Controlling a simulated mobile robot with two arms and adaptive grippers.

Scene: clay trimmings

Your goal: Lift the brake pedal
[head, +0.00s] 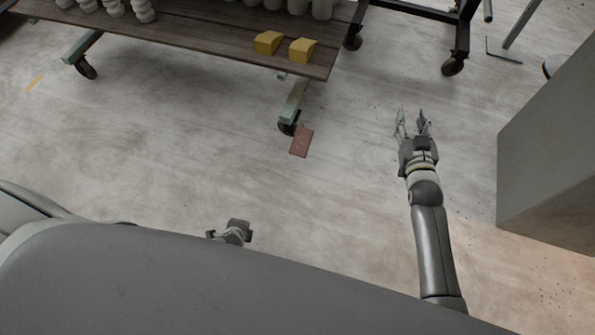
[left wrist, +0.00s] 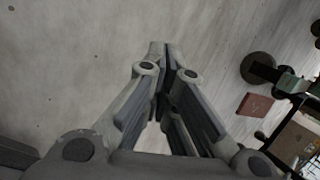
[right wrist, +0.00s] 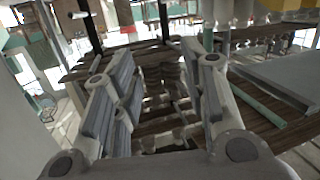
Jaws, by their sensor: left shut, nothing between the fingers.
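The brake pedal (head: 301,141) is a flat reddish plate beside the black caster at the cart's near right leg, low over the floor. It also shows in the left wrist view (left wrist: 255,105), right of my left gripper and apart from it. My left gripper (left wrist: 163,46) is shut and empty, its fingertips together. In the head view it is partly hidden behind my grey body. My right gripper (head: 413,114) is open and empty, out to the right of the pedal with clear floor between. In the right wrist view its fingers (right wrist: 155,70) stand wide apart.
The wooden-topped cart (head: 190,38) stands at the upper left, carrying yellow blocks (head: 268,42) and grey rounded pieces. A dark wheeled frame (head: 461,40) is at the upper right. A large grey box (head: 550,150) stands right of my right arm. Floor before the pedal is clear.

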